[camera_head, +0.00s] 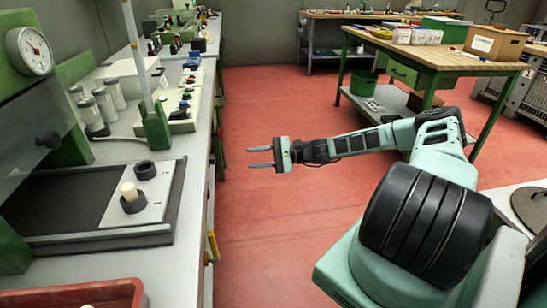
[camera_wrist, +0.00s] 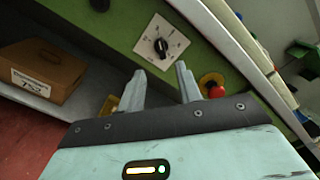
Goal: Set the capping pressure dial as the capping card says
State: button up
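A black rotary dial (camera_wrist: 161,46) on a pale square plate with marks around it sits on a green panel in the wrist view. Its marks and setting are too small to read, and I cannot tell whether it is the capping pressure dial. My gripper (camera_head: 249,157) is open and empty over the red floor, to the right of the workbench in the head view. In the wrist view, my gripper's fingers (camera_wrist: 160,69) are spread apart below the dial, not visibly touching it. I cannot make out a capping card in either view.
A red button (camera_wrist: 216,91) on a yellow base is right of the dial. A brown labelled box (camera_wrist: 47,68) stands on a shelf at left. The red floor is clear.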

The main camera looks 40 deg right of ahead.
jog(key=v, duration=0.5)
jog(key=shift+s+d, duration=0.15)
jog(key=shift+d, duration=0.1)
